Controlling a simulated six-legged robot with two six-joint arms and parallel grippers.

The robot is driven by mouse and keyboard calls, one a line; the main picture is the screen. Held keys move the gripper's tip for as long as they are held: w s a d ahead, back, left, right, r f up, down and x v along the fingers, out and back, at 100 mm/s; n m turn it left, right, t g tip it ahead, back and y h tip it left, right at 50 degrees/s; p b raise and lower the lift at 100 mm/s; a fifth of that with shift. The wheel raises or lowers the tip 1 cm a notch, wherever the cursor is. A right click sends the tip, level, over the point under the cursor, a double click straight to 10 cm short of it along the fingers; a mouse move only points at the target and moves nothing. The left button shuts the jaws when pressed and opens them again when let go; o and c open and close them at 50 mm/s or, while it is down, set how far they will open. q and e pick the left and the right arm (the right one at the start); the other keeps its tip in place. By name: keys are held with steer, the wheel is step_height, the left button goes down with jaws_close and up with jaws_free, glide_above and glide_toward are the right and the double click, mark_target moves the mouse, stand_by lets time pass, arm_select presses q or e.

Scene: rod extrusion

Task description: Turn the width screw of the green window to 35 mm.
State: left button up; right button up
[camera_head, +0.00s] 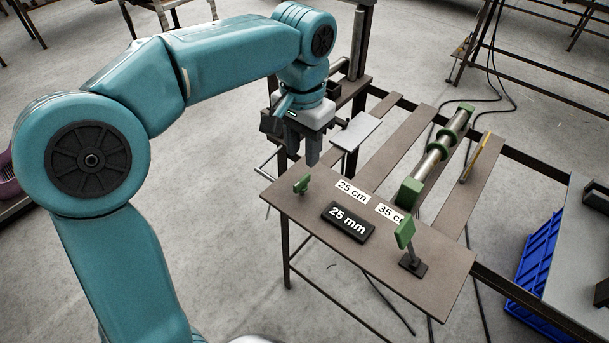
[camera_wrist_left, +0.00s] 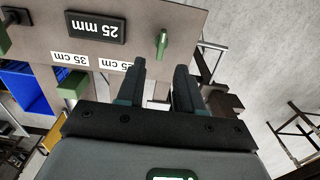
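A small green winged knob (camera_head: 302,184), which looks like the width screw, stands at the left end of the brown table. It also shows in the left wrist view (camera_wrist_left: 162,42), just ahead of the fingers. A black display (camera_head: 348,222) beside it reads 25 mm; the left wrist view shows this display (camera_wrist_left: 95,27) upside down. My left gripper (camera_head: 305,152) points down above and behind the knob, apart from it. In the left wrist view its two fingers (camera_wrist_left: 158,82) are apart with nothing between them. My right gripper is not in view. I cannot tell which green part is the window.
A green paddle on a black base (camera_head: 405,235) stands right of the display. Labels read 25 cm (camera_head: 351,191) and partly hidden 35 cm (camera_head: 388,212). A metal rod with green blocks (camera_head: 433,160) lies behind. A blue crate (camera_head: 535,262) is at the right.

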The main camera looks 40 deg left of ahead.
mark_target(302, 179)
arm_select(q)
steer(key=f, duration=0.6)
steer(key=shift+s+f, duration=0.2)
steer(key=shift+f, duration=0.1)
steer(key=shift+w+a+f+b, duration=0.2)
steer(key=shift+f+b, duration=0.1)
steer(key=shift+f, duration=0.35)
steer(key=shift+s, duration=0.15)
steer(key=shift+d+r, duration=0.1)
jaws_close()
